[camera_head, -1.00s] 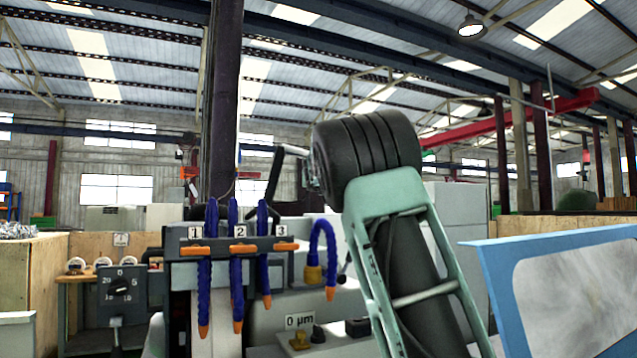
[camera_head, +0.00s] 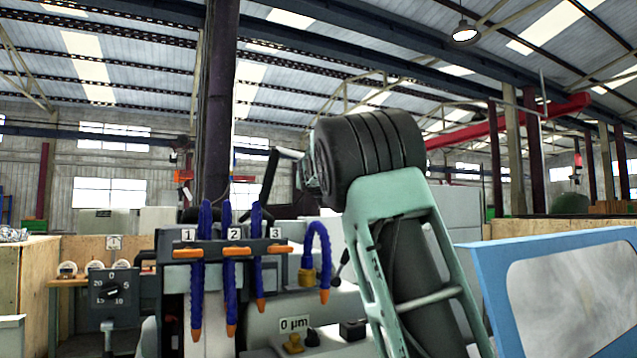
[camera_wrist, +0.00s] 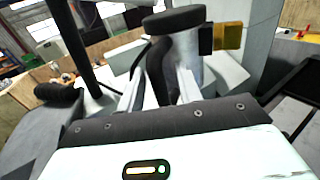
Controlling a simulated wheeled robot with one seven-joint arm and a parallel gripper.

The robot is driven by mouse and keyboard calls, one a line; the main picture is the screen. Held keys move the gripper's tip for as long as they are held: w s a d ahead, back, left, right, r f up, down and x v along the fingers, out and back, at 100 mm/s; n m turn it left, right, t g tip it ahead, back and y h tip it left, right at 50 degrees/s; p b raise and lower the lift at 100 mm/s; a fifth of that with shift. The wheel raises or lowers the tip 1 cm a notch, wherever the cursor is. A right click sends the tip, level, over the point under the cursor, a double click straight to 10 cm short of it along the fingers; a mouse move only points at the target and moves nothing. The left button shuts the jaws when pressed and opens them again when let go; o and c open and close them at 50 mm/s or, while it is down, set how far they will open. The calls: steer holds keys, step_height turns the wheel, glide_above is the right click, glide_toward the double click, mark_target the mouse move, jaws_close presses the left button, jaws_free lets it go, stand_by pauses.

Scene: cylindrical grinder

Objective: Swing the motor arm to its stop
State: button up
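In the wrist view, my gripper (camera_wrist: 163,88) has its two pale fingers spread apart. A dark curved piece (camera_wrist: 160,62) shows between them, and I cannot tell whether a finger touches it. Just beyond stands a pale upright cylinder with a flat black cap (camera_wrist: 174,18). I cannot tell for sure which part is the motor arm. In the head view, a slanted black bar (camera_head: 269,180) rises behind the grinder's hose rack, with a small grey piece near its top. My own arm hides what lies behind it there, and the fingertips do not show.
Blue hoses (camera_head: 198,262) with orange tips hang from a rack numbered 1 to 3. A dial box (camera_head: 112,300) stands left, and a "0 µm" sign (camera_head: 294,324) sits low in the middle. A blue-framed panel (camera_head: 560,290) fills the right. A black post (camera_wrist: 80,45) stands left in the wrist view.

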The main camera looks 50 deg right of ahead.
steer(key=b+v, duration=0.5)
steer(key=v, duration=1.1)
steer(key=w+a+f+m+y, duration=0.1)
steer(key=w+a+f+y, duration=0.2)
steer(key=a+f, duration=0.4)
steer(key=w+a+f+m+y, duration=0.1)
steer(key=w+a+f+y, duration=0.15)
steer(key=a+f, duration=0.4)
steer(key=s+a+f+m+g+y, duration=0.1)
steer(key=s+a+f+m+y, duration=0.15)
steer(key=a+f, duration=0.55)
steer(key=s+a+f+m+g+y, duration=0.1)
steer(key=s+a+f+m+y, duration=0.15)
steer(key=a+f, duration=0.65)
steer(key=s+a+f+m+g+y, duration=0.1)
steer(key=s+a+f+m+g, duration=0.1)
steer(key=s+a+f, duration=0.3)
steer(key=s+a+f+m+g+y, duration=0.2)
steer(key=s+a+f+m, duration=0.3)
steer(key=s+f, duration=0.3)
steer(key=s+a+f+m+g+y, duration=0.2)
steer(key=s+a+f+m+g, duration=0.1)
steer(key=s, duration=0.9)
step_height(320, 180, down, 4)
steer(key=a+g, duration=0.1)
steer(key=a, duration=0.1)
steer(key=shift+a+r, duration=0.15)
steer(key=shift+a, duration=0.15)
